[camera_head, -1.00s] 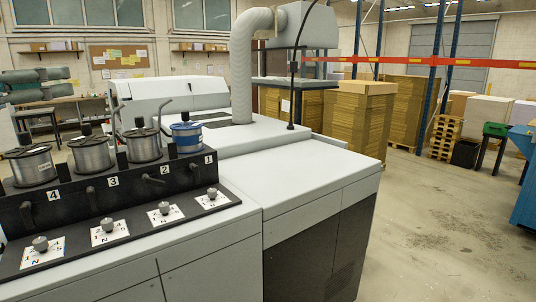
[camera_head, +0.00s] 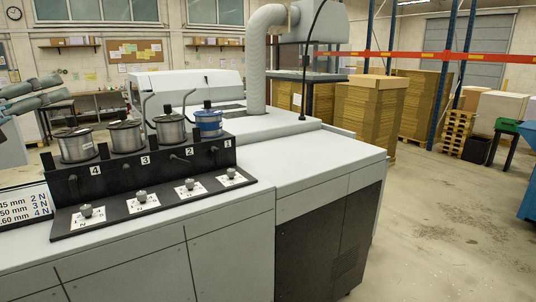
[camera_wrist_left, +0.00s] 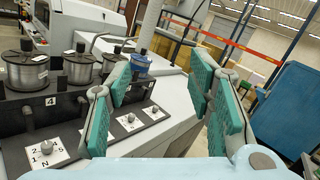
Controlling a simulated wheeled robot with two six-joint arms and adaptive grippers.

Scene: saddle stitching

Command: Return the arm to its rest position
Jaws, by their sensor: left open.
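My left gripper (camera_head: 57,90) shows at the left edge of the head view, held in the air behind and left of the stitching machine's spools. Its pads are teal and its jaws are apart. In the left wrist view the open gripper (camera_wrist_left: 160,92) has nothing between its pads; the machine lies beyond and below them. The grey machine (camera_head: 310,160) carries a black panel with numbered stations, knobs and wire spools. The blue-marked spool (camera_head: 208,123) is at station 1, and silver spools such as one at station 4 (camera_head: 75,146) are beside it. My right gripper is not in view.
A white plate with wire sizes (camera_head: 24,207) stands at the left of the panel. A ribbed duct (camera_head: 257,70) rises behind the machine. Stacked cardboard (camera_head: 370,115) and blue racking posts stand behind right. The floor (camera_head: 450,220) at right is clear.

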